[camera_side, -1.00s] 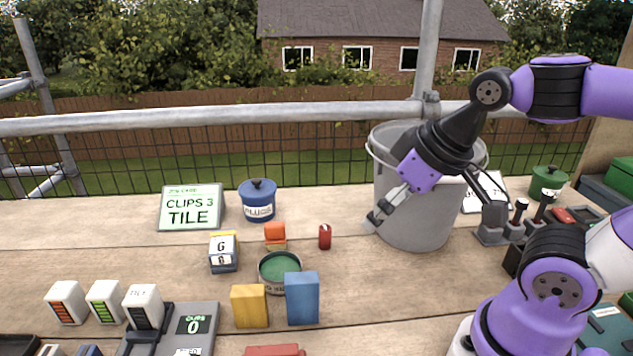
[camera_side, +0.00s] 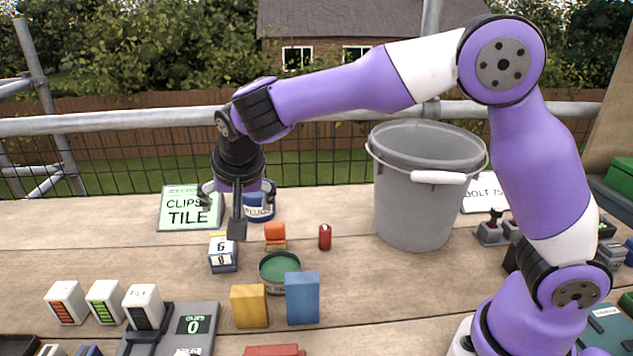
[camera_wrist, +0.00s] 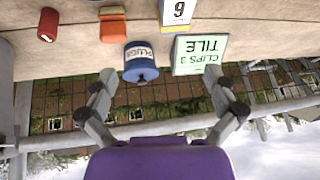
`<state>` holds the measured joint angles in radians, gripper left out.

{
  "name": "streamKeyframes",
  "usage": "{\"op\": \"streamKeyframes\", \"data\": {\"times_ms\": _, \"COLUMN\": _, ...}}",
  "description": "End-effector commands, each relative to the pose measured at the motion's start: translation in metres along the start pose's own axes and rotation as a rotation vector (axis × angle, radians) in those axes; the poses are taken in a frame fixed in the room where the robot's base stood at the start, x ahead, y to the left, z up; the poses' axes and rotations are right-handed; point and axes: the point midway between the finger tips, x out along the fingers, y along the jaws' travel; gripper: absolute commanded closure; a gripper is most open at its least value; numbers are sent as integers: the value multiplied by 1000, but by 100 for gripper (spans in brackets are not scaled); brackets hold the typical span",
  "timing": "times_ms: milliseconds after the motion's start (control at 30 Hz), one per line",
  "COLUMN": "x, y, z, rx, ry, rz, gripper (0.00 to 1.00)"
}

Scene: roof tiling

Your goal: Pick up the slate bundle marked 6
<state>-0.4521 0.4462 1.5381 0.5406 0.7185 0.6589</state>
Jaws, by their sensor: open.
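The slate bundle marked 6 (camera_side: 223,254) is a small grey and white block with a yellow top band, standing on the planks left of the green round tin. In the wrist view the bundle (camera_wrist: 177,11) shows upside down at the top edge, partly cut off. My gripper (camera_side: 236,215) is open and empty. It hangs above and behind the bundle, in front of the blue pot, with clear space between it and the bundle. In the wrist view the gripper's fingers (camera_wrist: 168,103) are spread wide, with nothing between them.
An orange block (camera_side: 275,231), a red cylinder (camera_side: 325,237), a green tin (camera_side: 280,270), and yellow (camera_side: 249,306) and blue (camera_side: 302,299) blocks stand nearby. A grey bucket (camera_side: 420,200) stands right.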

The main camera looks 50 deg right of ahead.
Motion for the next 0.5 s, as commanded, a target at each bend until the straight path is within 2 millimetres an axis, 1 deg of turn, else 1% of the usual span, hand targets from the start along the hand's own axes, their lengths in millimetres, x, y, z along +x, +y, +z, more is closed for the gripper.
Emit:
{"op": "streamKeyframes", "data": {"times_ms": 33, "x": 12, "y": -11, "z": 7, "rx": 21, "ry": 9, "rz": 11, "gripper": 0}}
{"op": "streamKeyframes", "data": {"times_ms": 100, "x": 22, "y": -21, "z": 12, "rx": 54, "ry": 24, "rz": 20, "gripper": 0}}
{"op": "streamKeyframes", "data": {"times_ms": 200, "x": 32, "y": -28, "z": 17, "rx": 81, "ry": 38, "rz": 26, "gripper": 0}}
{"op": "streamKeyframes", "data": {"times_ms": 267, "x": 38, "y": -30, "z": 18, "rx": 87, "ry": 41, "rz": 29, "gripper": 0}}
{"op": "streamKeyframes", "data": {"times_ms": 400, "x": 62, "y": -28, "z": 17, "rx": 90, "ry": 41, "rz": 31, "gripper": 0}}
{"op": "streamKeyframes", "data": {"times_ms": 500, "x": 76, "y": -28, "z": 16, "rx": 89, "ry": 41, "rz": 30, "gripper": 0}}
